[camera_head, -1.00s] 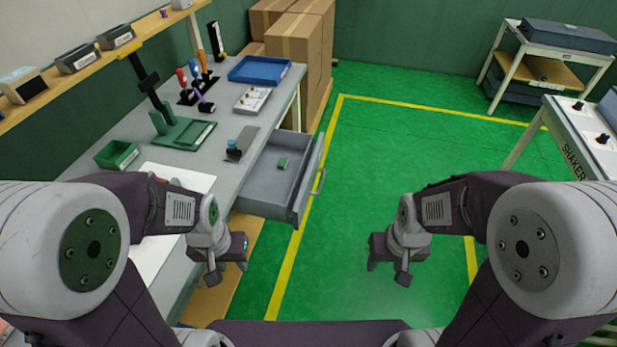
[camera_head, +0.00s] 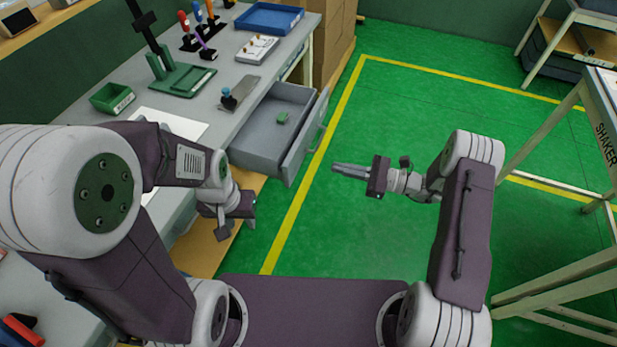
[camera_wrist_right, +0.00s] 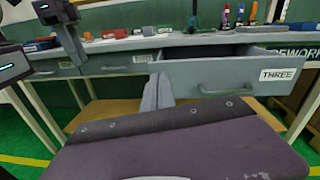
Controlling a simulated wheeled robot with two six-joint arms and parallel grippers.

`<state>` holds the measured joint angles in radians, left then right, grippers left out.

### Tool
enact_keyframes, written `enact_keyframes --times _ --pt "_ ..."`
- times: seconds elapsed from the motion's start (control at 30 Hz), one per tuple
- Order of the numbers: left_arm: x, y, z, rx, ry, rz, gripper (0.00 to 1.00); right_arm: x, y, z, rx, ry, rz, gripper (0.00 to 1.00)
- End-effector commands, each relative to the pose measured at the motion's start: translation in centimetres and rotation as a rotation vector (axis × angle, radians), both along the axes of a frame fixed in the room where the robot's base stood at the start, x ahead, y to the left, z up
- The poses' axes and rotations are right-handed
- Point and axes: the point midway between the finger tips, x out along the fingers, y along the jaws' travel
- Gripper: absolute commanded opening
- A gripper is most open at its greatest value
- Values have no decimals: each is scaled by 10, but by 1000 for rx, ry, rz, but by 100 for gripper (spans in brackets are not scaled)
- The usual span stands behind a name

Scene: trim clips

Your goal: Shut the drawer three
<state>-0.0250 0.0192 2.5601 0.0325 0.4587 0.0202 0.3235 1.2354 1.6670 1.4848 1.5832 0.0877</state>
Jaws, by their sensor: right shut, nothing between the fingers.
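Drawer three (camera_head: 265,157) is a grey drawer pulled out from under the workbench, with a small green piece (camera_head: 282,118) inside. In the right wrist view its front (camera_wrist_right: 235,76) carries a label reading THREE and a bar handle (camera_wrist_right: 226,91). My right gripper (camera_head: 337,169) is shut and empty, held over the floor to the right of the drawer front and apart from it. Its fingers (camera_wrist_right: 158,92) show left of the handle in the wrist view. My left gripper (camera_head: 247,208) hangs beside the bench edge, nearer than the drawer; its fingers are too unclear to judge.
The workbench (camera_head: 222,125) holds a green bin (camera_head: 112,98), a green stand, a blue tray (camera_head: 268,18) and several tools. Cardboard boxes (camera_head: 333,40) stand beyond it. A shaker table (camera_head: 602,120) stands at the right. The green floor between is clear.

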Motion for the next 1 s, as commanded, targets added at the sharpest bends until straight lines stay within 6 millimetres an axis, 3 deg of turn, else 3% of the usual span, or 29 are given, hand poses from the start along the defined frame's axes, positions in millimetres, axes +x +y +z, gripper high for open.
enact_keyframes --times 0.03,0.1,0.2,0.33,0.47,1.0 --pt "0 0 -7 0 0 0 36 -6 -7 -30 17 51 -27 0" --pt "0 0 -9 0 0 0 36 -15 -13 -53 38 108 -51 0" --pt "0 0 -11 0 0 0 36 -21 -19 -68 53 145 -74 0" --pt "0 0 -10 0 0 0 36 -20 -21 -67 51 143 -80 0" --pt "0 0 -9 0 0 0 36 -17 -9 -66 50 144 -75 0" --pt "0 0 -1 0 0 0 36 16 95 -66 49 142 -73 0"
